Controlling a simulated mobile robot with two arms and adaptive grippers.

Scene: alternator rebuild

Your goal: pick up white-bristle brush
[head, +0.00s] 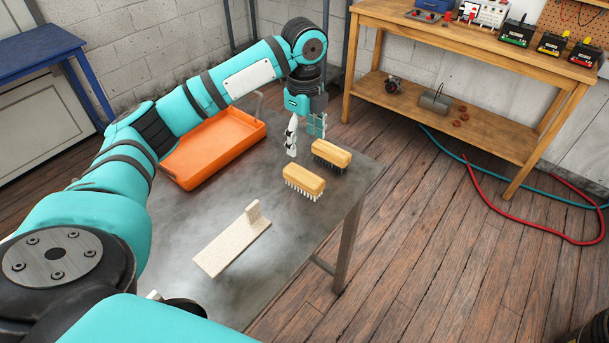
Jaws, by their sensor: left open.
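Two wooden-backed brushes lie bristles down on the grey metal table (300,225). The nearer brush (304,180) shows pale bristles with dark gaps and looks like the white-bristle one. The farther brush (332,152) has dark bristles. My left gripper (304,146) is open and empty, pointing down just behind the nearer brush and left of the farther one. Whether its fingertips touch the farther brush is hard to tell.
An orange tray (214,146) stands on the table's far left. A beige board with an upright block (232,244) lies nearer. A wooden workbench (470,48) with tools stands at the back right. Red and teal hoses (493,211) lie on the floor.

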